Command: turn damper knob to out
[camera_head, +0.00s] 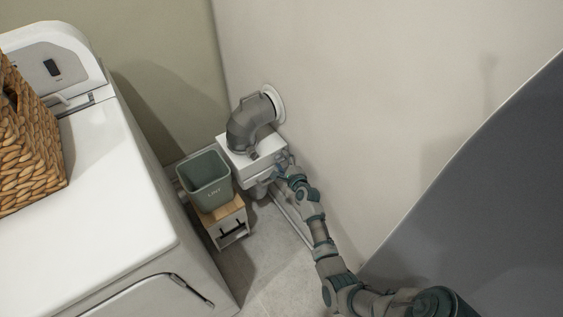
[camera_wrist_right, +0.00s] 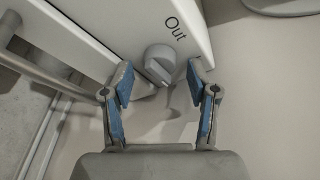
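The grey damper knob (camera_wrist_right: 160,62) sits on a white box face in the right wrist view, just beside the printed word "Out" (camera_wrist_right: 175,27). Its pointing direction is hard to tell. My right gripper (camera_wrist_right: 160,80) is open, with one blue-padded finger on each side of the knob and visible gaps between. In the head view, my right gripper (camera_head: 284,160) is at the right side of the white damper box (camera_head: 262,163); the knob cannot be clearly made out there. My left gripper is not in view.
A grey elbow duct (camera_head: 246,124) runs from the box into the wall. A green lint bin (camera_head: 205,182) stands on a small wood-topped cabinet (camera_head: 222,216) left of the box. A white machine (camera_head: 110,190) with a wicker basket (camera_head: 28,145) fills the left.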

